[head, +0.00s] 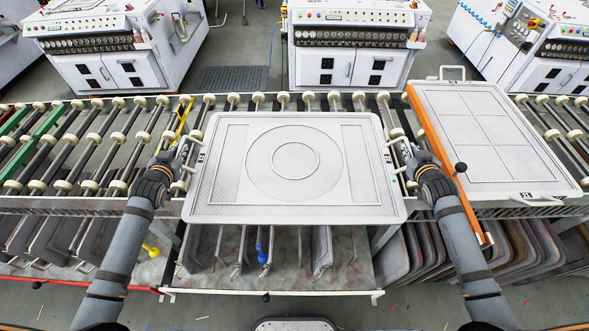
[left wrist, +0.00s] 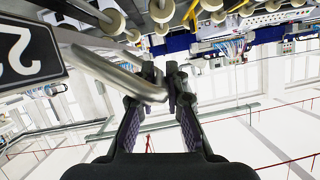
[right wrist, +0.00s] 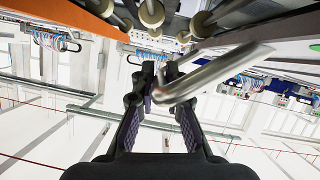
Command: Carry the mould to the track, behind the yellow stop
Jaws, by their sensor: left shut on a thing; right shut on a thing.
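The mould is a flat white plate with a ring pattern (head: 240,198). It lies level over the roller track (head: 110,140) in the middle of the head view, its near edge reaching past the track's front rail. I cannot tell whether it touches the rollers. My left gripper (head: 178,163) is shut on its left handle, a metal bar (left wrist: 110,72) in the left wrist view. My right gripper (head: 413,160) is shut on its right handle, which shows in the right wrist view (right wrist: 220,72). The yellow stop (head: 183,118) is a thin bar across the track, just left of the mould's far left corner.
Right of the mould, an orange bar (head: 440,150) with a black knob borders another white plate (head: 500,135). Green bars (head: 38,145) lie on the left rollers. Plates stand in racks below the track. White machines (head: 355,45) stand behind. Bare rollers lie left of the yellow stop.

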